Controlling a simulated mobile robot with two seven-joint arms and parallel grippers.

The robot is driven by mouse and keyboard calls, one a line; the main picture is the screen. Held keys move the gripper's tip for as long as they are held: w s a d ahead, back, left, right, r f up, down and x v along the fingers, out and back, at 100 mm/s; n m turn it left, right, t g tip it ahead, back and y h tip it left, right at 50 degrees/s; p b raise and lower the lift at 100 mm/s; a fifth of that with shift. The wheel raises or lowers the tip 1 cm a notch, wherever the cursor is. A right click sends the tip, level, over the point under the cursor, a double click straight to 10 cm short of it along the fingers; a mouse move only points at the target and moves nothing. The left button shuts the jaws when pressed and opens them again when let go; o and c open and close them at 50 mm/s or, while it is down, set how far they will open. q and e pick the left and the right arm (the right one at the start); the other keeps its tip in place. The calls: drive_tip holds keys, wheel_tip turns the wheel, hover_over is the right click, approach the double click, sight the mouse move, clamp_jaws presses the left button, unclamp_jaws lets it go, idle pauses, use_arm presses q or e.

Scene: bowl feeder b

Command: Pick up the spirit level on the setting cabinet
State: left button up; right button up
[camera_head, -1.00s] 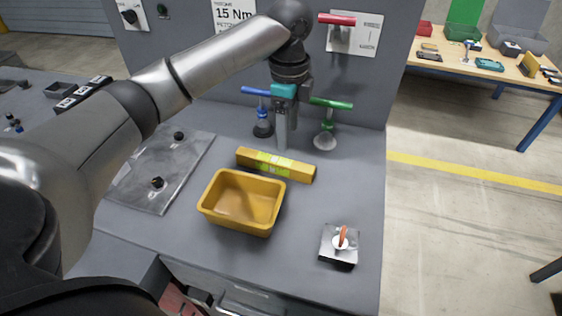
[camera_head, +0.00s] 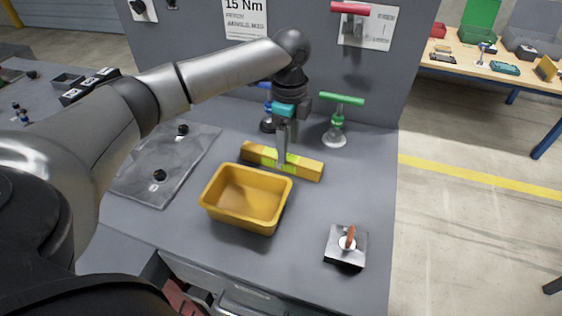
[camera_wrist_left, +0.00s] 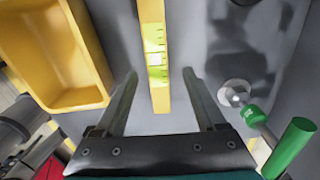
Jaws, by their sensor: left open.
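The spirit level (camera_head: 305,168) is a yellow bar with bright green vial windows. It lies on the grey top of the setting cabinet (camera_head: 305,245), behind the yellow bin. My left gripper (camera_head: 282,160) points down over the level's middle and hides a little of it. In the left wrist view the level (camera_wrist_left: 154,35) runs lengthwise between the two open, parallel fingers (camera_wrist_left: 159,76), with a gap on each side. I see no finger touching it, and the exact height of the tips is hard to tell. My right gripper is out of view.
The yellow bin (camera_head: 246,199) stands just in front of the level. A green-handled tool (camera_head: 337,120) and a blue-handled one (camera_head: 267,118) stand behind it, close to my gripper. A metal plate (camera_head: 165,170) lies left. A small block with an orange lever (camera_head: 347,246) sits front right.

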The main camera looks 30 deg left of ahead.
use_arm(q)
wheel_tip(320, 180, down, 5)
drive_tip(key=shift+s+r+b, duration=0.15)
drive_tip(key=shift+b, duration=0.35)
clamp_jaws()
idle(0.4)
